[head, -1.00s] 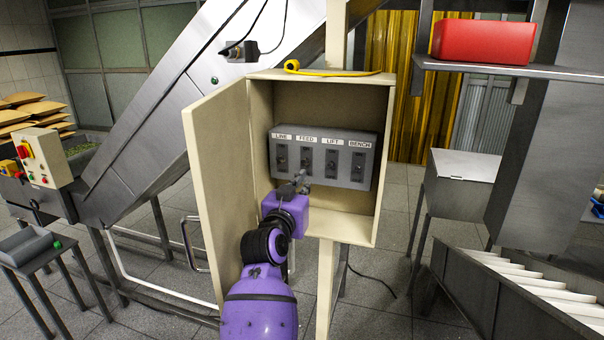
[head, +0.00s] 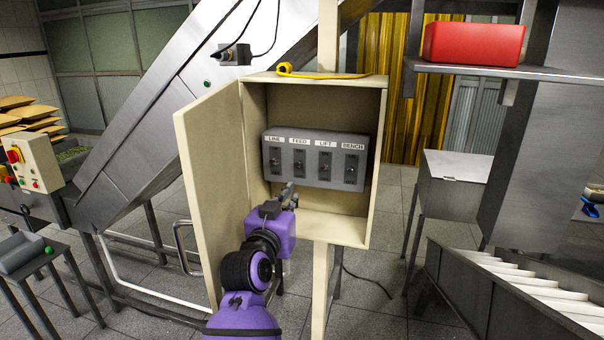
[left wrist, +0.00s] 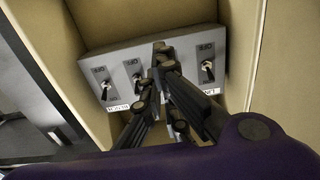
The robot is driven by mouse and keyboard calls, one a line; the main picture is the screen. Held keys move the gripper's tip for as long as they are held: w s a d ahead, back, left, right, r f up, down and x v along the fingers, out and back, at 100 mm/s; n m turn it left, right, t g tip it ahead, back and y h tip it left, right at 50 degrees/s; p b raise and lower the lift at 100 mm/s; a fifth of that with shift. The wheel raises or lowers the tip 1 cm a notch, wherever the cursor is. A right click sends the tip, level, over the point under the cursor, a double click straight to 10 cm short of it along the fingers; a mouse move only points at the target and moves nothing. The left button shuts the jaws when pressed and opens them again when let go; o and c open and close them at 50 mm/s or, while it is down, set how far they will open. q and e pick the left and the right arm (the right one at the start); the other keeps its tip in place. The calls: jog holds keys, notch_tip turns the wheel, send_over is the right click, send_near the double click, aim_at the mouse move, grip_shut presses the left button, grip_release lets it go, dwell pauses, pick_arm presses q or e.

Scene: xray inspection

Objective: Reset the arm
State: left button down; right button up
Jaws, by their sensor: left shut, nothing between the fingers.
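My left gripper (head: 287,190) is shut and empty in the head view, in front of the open cabinet. Its fingertips are just below the lower edge of the grey switch box (head: 313,180). The box carries switches labelled LINE, FEED, LIFT and BENCH. In the left wrist view the closed fingers (left wrist: 161,50) overlap the switch box (left wrist: 198,42), with toggle switches on both sides of them. Whether the fingers touch the box cannot be told. My right gripper is in neither view.
The beige cabinet (head: 378,130) stands on a post, its door (head: 207,180) swung open to the left of my arm. A yellow cable (head: 320,74) lies on top. A red bin (head: 474,43) sits on a shelf at right. A metal conveyor (head: 150,120) rises behind.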

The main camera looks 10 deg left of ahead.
pick_arm(q)
jog(key=s+f+g, duration=0.2)
jog(key=s+f, duration=0.5)
jog(key=f, duration=0.6)
jog(key=s+f+g, duration=0.2)
jog(key=s+f, duration=0.5)
jog(key=f, duration=0.6)
jog(key=s+f+g, duration=0.2)
jog(key=s+f, duration=0.7)
jog(key=s, duration=0.4)
jog(key=s+f+g, duration=0.3)
jog(key=s+f, duration=0.7)
jog(key=s, duration=0.3)
jog(key=shift+s, duration=0.35)
